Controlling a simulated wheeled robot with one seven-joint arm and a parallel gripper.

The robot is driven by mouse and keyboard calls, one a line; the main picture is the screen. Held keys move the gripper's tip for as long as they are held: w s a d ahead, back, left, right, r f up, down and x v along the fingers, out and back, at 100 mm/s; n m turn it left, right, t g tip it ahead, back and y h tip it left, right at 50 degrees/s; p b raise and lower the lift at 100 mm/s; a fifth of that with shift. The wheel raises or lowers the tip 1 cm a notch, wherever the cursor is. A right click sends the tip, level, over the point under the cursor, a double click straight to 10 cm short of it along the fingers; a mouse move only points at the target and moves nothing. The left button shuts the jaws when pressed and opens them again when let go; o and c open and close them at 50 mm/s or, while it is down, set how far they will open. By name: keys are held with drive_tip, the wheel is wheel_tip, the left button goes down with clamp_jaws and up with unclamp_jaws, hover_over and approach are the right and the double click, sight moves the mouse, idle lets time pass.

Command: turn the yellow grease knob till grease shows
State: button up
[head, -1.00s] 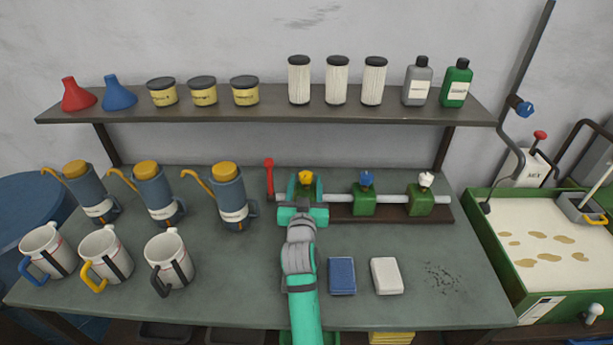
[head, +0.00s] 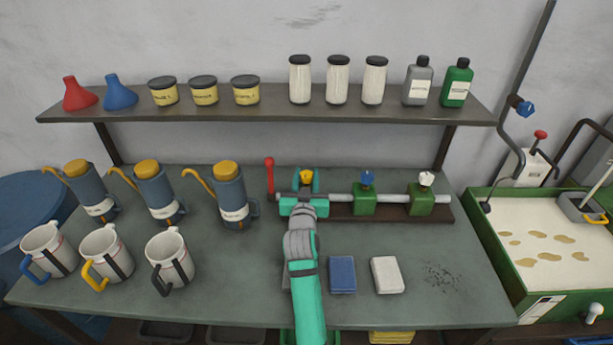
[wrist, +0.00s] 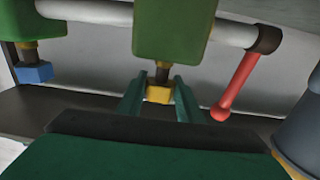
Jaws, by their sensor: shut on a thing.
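The yellow grease knob (head: 306,176) sits on top of the leftmost green block on the grey pipe, at the back of the bench. The wrist view shows the knob (wrist: 158,94) between my two fingers, below its green block (wrist: 172,28). My gripper (head: 306,182) is shut on the knob, with a finger on either side of it. In the head view my gripper hides most of that green block. I cannot make out any grease at the knob or block.
A blue knob (head: 367,178) and a white knob (head: 427,179) stand on green blocks to the right. A red lever (head: 269,174) stands close on the left. A blue-grey oil can (head: 231,195) is further left. The shelf (head: 270,108) hangs above and behind.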

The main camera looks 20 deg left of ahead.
drive_tip(key=shift+n+y, duration=0.4)
drive_tip(key=shift+y, duration=0.2)
drive_tip(key=o, duration=1)
drive_tip(key=shift+o, duration=0.2)
drive_tip(key=shift+s, duration=0.1)
drive_tip(key=v, duration=1)
drive_tip(key=shift+s+d+r, duration=0.2)
drive_tip(key=shift+s, duration=0.05)
